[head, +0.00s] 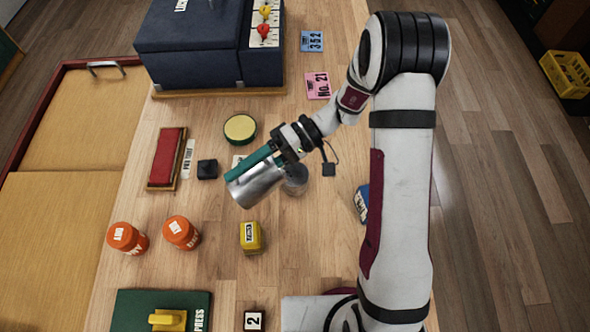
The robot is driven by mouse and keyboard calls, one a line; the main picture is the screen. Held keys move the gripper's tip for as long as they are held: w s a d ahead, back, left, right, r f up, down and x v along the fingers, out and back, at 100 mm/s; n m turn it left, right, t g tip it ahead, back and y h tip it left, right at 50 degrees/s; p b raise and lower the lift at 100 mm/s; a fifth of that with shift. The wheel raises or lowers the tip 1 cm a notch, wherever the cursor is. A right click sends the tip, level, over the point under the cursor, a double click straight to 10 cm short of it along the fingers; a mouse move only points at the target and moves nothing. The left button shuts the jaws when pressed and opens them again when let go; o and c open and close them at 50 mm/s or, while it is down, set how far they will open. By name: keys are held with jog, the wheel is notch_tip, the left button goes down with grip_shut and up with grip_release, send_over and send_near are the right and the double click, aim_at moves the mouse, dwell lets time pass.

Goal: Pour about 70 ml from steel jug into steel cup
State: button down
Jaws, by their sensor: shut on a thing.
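The steel jug (260,187) is a shiny cylinder in the middle of the head view, held tilted, with its lower end toward the bottom left. A teal strip (250,163) runs along its upper side. My gripper (279,150) is shut on the jug at its upper right end. A small grey metal round thing, seemingly the steel cup (296,184), shows just right of the jug and is partly hidden by it. Neither the inside of the cup nor any liquid can be made out, and I cannot tell whether jug and cup touch.
A yellow-topped round tin (240,128), a black block (207,169) and a red pad (167,157) lie to the left. Orange jars (181,232) and a yellow block (250,237) stand in front. A dark blue case (200,45) fills the back.

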jog(key=shift+w+d+f+g+y, duration=0.1)
jog(key=shift+w+d+g+y, duration=0.1)
jog(key=shift+w+d+y, duration=0.25)
jog(key=shift+w+d+f+g+y, duration=0.15)
jog(key=shift+d+g+y, duration=0.1)
jog(key=shift+d, duration=0.4)
dwell(0.7)
jog(key=s+a+h, duration=0.1)
jog(key=s+a+t+h, duration=0.1)
jog(key=a, duration=0.1)
jog(key=shift+a+f+t+h, duration=0.1)
jog(key=shift+f+t+h, duration=0.05)
jog(key=shift+t+h, duration=0.15)
jog(key=shift+f+h, duration=0.25)
jog(key=shift+h, duration=0.05)
jog(key=shift+s+a+r+t+h, duration=0.15)
jog(key=shift+a+t+h, duration=0.35)
jog(key=shift+h, duration=0.3)
jog(key=shift+s+a+r+t+h, duration=0.15)
jog(key=shift+t+h, duration=0.3)
jog(key=shift+h, duration=0.25)
